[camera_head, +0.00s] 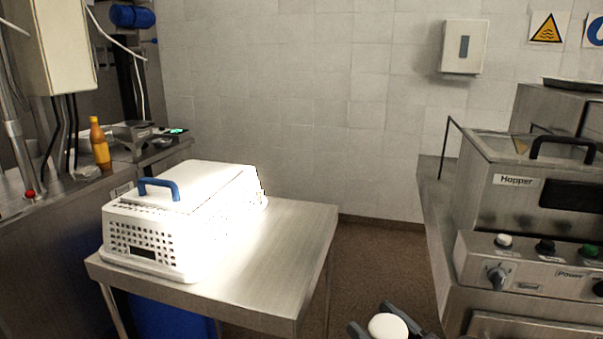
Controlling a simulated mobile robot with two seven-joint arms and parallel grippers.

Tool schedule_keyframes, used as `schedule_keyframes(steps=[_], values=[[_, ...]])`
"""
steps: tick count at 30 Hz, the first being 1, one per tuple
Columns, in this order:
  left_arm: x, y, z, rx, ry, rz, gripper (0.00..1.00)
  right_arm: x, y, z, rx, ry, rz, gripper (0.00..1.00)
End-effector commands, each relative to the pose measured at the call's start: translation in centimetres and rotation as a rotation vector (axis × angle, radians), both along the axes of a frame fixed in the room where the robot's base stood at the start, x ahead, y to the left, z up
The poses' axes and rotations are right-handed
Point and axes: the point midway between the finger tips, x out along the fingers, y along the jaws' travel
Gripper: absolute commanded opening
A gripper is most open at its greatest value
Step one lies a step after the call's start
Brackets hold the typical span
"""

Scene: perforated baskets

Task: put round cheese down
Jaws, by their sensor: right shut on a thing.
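The round cheese (388,327) is a small white disc at the bottom edge of the head view, right of centre. My right gripper (371,317) is shut on it, with a dark finger on each side. The cheese is held over the floor, in front of and to the right of the steel table (295,235). A white perforated basket (135,241) stands on the table, with a white lid and a blue handle (160,188). The basket's inside is hidden. My left gripper is not in view.
The right part of the steel table is bare. A steel hopper machine (480,210) with knobs stands at the right. A counter at the left carries an orange bottle (100,146) and a scale (132,133). A blue bin (170,314) is under the table.

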Motion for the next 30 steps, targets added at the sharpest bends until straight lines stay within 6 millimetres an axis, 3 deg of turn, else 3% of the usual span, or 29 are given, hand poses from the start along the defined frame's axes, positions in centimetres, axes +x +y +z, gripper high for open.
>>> schedule_keyframes(steps=[6, 13, 30], values=[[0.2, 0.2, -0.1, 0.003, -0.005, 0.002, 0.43, -1.3, -3.5, 0.3, 0.002, -0.008, -0.317, 0.28], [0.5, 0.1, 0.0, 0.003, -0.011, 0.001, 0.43, -2.8, -6.5, 1.0, 0.009, -0.017, -0.530, 0.28], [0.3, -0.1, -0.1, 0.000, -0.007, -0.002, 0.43, -3.2, -7.3, 0.7, 0.011, -0.020, -0.585, 0.28]])
